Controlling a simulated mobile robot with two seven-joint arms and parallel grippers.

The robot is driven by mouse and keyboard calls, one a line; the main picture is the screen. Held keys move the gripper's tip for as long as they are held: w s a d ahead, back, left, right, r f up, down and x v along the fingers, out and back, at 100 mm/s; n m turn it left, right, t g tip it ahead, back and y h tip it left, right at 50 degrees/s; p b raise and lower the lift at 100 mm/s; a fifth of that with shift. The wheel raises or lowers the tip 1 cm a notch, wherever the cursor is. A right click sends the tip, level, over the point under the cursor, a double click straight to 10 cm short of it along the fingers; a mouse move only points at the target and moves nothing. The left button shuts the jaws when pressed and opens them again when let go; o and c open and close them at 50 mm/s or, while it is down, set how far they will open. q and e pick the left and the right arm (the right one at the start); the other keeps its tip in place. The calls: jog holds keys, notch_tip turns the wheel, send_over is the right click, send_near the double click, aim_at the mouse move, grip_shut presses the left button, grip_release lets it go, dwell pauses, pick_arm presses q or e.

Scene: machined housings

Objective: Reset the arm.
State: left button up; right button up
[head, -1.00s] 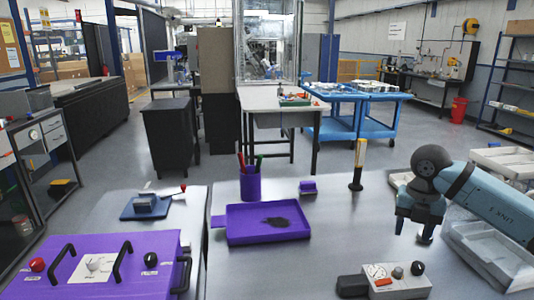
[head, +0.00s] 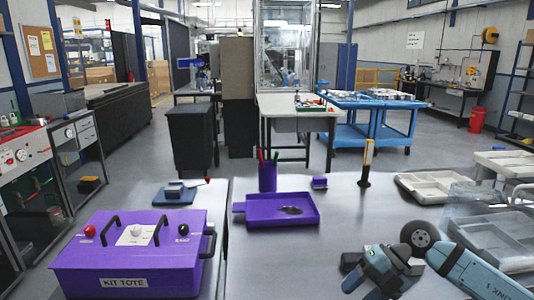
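My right arm (head: 485,272) comes in from the lower right, low over the right part of the grey table (head: 270,265). My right gripper (head: 350,273) is at its end, pointing left, near the table's front. I see nothing clearly held in it, and its finger gap is too unclear to read. My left arm and gripper are not in view.
A purple tray (head: 255,216) with a dark patch, a pen cup (head: 268,180), a small purple block (head: 320,183) and a yellow-topped post (head: 366,160) stand on the table. A purple kit tote (head: 100,262) is at left, pale trays (head: 425,186) at right.

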jog(key=s+a+m+t+y, duration=0.6)
jog(key=a+m+t+y, duration=0.35)
jog(key=y, duration=0.25)
jog(key=s+d+f+m+t+h, duration=0.2)
jog(key=d+f+m+t+h, duration=0.1)
jog(key=f+m+t+h, duration=0.35)
jog(key=s+d+f+m+t+h, duration=0.1)
jog(key=d+f+m+t+h, duration=0.2)
jog(key=f+m+h, duration=0.55)
jog(key=s+d+f+m+g+h, duration=0.25)
jog(key=s+f+m+g, duration=0.45)
jog(key=s+f, duration=0.45)
pick_arm(q)
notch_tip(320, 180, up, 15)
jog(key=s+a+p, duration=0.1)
jog(key=p, duration=1.8)
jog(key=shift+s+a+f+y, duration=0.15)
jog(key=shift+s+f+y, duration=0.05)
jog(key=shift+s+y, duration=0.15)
pick_arm(e)
notch_tip(320, 180, up, 17)
jog(key=s+d, duration=0.1)
jog(key=shift+s+d+n+t, duration=0.15)
jog(key=shift+d+n+t, duration=0.05)
jog(key=shift+n+t, duration=0.25)
